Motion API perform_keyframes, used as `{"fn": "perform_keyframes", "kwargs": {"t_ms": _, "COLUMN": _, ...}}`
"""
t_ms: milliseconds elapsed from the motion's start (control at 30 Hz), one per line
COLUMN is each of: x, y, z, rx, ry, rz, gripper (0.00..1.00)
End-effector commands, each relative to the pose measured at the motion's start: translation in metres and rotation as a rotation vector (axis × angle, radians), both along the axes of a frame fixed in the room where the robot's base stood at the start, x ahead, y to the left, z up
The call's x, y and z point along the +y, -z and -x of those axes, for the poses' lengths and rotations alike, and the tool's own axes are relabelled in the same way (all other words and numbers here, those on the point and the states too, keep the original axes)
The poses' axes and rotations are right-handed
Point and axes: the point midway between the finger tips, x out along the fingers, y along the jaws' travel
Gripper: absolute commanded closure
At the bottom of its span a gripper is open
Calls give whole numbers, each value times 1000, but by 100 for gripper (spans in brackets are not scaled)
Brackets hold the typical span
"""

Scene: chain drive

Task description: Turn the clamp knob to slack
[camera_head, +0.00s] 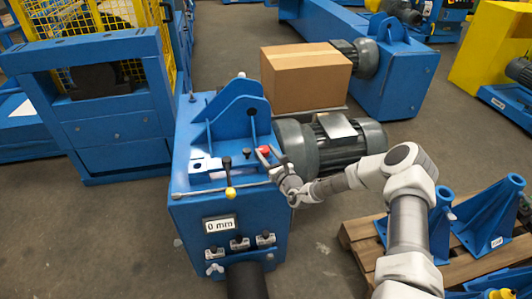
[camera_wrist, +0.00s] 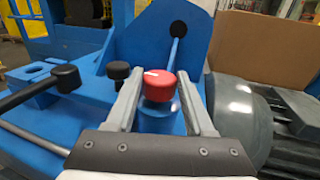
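The red knob (camera_head: 264,149), likely the clamp knob, stands on the blue machine (camera_head: 183,228). In the wrist view the red knob (camera_wrist: 159,86) has a white mark on its top, toward the upper left. My gripper (camera_head: 267,154) is at the knob, reaching in from the right. In the wrist view my gripper's fingers (camera_wrist: 160,78) are apart, one on each side of the knob. Narrow gaps seem to show beside the knob, so I see no clear grip on it. The knob's lower part and stem are partly hidden.
Black knobs (camera_wrist: 66,78) and a yellow-ended lever (camera_head: 230,192) stand left of the red knob. A display (camera_head: 219,225) reads 0 mm. A blue bracket (camera_head: 237,112) rises behind; a grey motor (camera_head: 345,145) and cardboard box (camera_head: 305,80) crowd the right.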

Motion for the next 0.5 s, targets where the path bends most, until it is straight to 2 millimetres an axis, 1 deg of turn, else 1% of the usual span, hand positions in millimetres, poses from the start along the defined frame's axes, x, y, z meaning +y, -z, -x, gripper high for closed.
{"fn": "perform_keyframes", "kwargs": {"t_ms": 33, "x": 0, "y": 0, "z": 0, "rx": 0, "ry": -1, "rz": 0, "gripper": 78}}
{"fn": "perform_keyframes", "kwargs": {"t_ms": 100, "x": 0, "y": 0, "z": 0, "rx": 0, "ry": -1, "rz": 0, "gripper": 90}}
{"fn": "perform_keyframes", "kwargs": {"t_ms": 167, "x": 0, "y": 0, "z": 0, "rx": 0, "ry": -1, "rz": 0, "gripper": 100}}
{"fn": "perform_keyframes", "kwargs": {"t_ms": 500, "x": -1, "y": 1, "z": 0, "rx": -2, "ry": -43, "rz": 2, "gripper": 100}}
